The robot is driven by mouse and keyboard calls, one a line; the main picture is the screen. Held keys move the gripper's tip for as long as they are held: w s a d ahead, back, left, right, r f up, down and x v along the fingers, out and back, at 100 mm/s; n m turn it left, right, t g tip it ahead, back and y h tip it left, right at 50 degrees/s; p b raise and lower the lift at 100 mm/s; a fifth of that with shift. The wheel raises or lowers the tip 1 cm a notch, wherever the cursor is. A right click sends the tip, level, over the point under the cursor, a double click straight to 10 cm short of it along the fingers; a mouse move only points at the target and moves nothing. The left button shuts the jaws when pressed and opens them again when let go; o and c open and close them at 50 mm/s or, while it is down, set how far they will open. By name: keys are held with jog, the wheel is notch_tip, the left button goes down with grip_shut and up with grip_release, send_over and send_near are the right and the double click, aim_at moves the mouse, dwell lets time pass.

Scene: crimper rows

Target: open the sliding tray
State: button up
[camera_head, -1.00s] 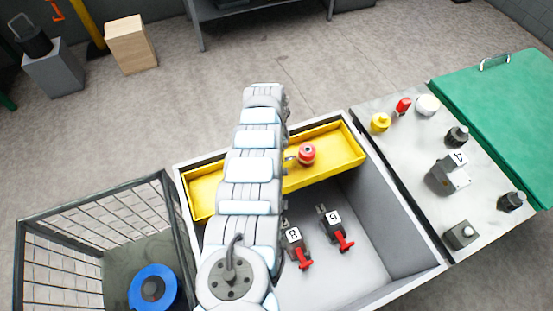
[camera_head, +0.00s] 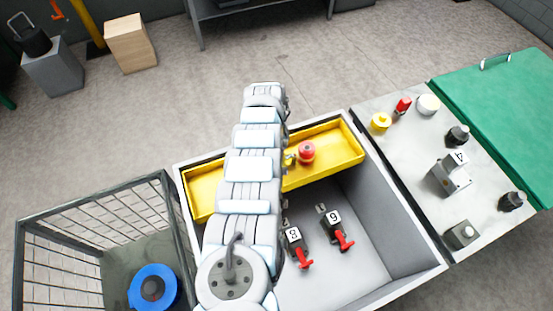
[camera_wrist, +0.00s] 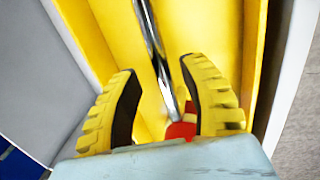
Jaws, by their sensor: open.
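The sliding tray (camera_head: 335,160) is a long yellow tray lying across the top of the grey box; my arm hides its middle part. In the wrist view the yellow tray (camera_wrist: 206,25) fills the middle. A bit of my gripper (camera_head: 290,159) shows beside my arm in the head view.
A red round object (camera_head: 307,152) is at the tray, close to my gripper. Two red-handled crimpers (camera_head: 294,240) (camera_head: 335,225) lie in the grey box (camera_head: 400,240). A wire basket (camera_head: 90,225) stands left, and a table (camera_head: 410,155) with several small items right.

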notch_tip(320, 180, up, 12)
jog(key=w, duration=0.2)
jog(key=shift+w+a+f, duration=0.15)
jog(key=shift+a, duration=0.2)
dwell(0.3)
